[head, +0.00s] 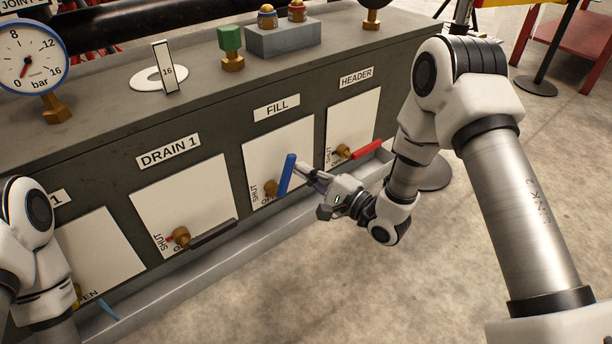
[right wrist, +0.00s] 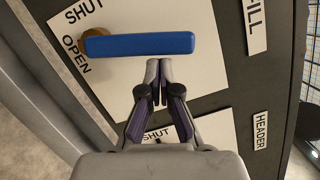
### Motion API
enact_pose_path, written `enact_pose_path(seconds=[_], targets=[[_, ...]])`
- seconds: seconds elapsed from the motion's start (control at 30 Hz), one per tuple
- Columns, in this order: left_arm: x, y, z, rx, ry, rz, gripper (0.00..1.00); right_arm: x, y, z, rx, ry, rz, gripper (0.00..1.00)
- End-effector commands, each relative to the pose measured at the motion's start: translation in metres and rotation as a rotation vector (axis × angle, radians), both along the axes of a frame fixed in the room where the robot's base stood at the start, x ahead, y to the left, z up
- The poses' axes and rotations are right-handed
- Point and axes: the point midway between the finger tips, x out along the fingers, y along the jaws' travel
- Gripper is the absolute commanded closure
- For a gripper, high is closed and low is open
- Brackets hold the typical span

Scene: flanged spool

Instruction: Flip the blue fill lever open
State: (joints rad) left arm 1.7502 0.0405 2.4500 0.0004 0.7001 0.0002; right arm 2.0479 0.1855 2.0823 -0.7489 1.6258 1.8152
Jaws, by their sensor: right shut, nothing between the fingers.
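The blue fill lever (head: 287,175) stands steeply up from its brass valve (head: 270,188), leaning a little right, on the white panel under the FILL sign (head: 277,108). In the right wrist view the lever (right wrist: 140,44) runs across the picture from the brass valve, beside the SHUT and OPEN lettering. My right gripper (head: 300,171) is shut and empty at the lever's right side. Its fingertips (right wrist: 159,65) are together right beside the lever's long edge; I cannot tell whether they touch it. My left arm shows at the left edge, but its gripper is out of view.
A red lever (head: 366,149) is on the HEADER panel to the right, and a dark lever (head: 213,234) on the DRAIN 1 panel to the left. A grey ledge (head: 190,277) runs along the cabinet's foot. The floor in front is clear.

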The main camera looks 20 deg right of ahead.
Motion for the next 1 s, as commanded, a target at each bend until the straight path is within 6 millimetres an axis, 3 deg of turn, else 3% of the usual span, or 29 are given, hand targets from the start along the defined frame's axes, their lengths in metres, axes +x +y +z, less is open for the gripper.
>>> enact_pose_path(seconds=[0.27, 0.6, 1.0], targets=[[0.0, 0.0, 0.002, 0.0, -0.001, 0.0, 1.0, 0.0, 0.0, 0.002, -0.004, -0.001, 0.0, 1.0], [0.0, 0.0, 0.059, 0.0, 0.0, -0.001, 1.0, -0.008, 0.021, 0.022, -0.289, -0.103, 0.003, 1.0], [0.0, 0.0, 0.059, 0.0, 0.001, -0.001, 1.0, -0.009, 0.025, 0.016, -0.354, -0.129, 0.0, 1.0]])
